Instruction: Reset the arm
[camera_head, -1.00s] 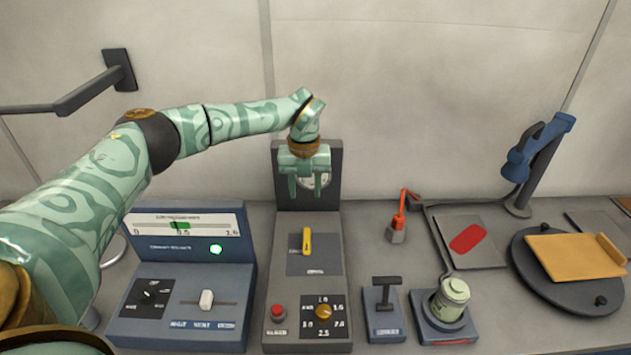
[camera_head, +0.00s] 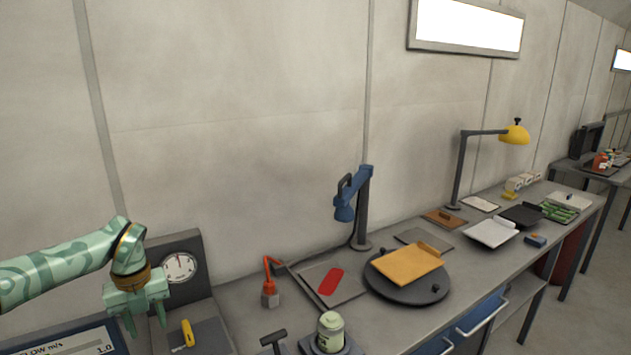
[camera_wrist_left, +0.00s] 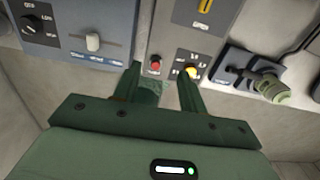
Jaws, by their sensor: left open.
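My left arm, pale green with a darker swirl pattern, comes in from the left in the head view. Its gripper (camera_head: 146,315) hangs fingers down in front of the grey gauge panel (camera_head: 180,268), above the bench. The left wrist view shows the same gripper (camera_wrist_left: 158,88) with its two dark green fingers apart and nothing between them. Beyond the fingertips there are a red button (camera_wrist_left: 155,63) and a yellow knob (camera_wrist_left: 190,71) on the grey control box. My right gripper is not in view.
A yellow lever (camera_head: 188,333) stands on the grey box near the gripper. A small red lamp (camera_head: 269,284), a pale green canister (camera_head: 331,330), a blue clamp stand (camera_head: 362,210) and a round dark turntable (camera_head: 378,287) stand farther right. The air above the bench is clear.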

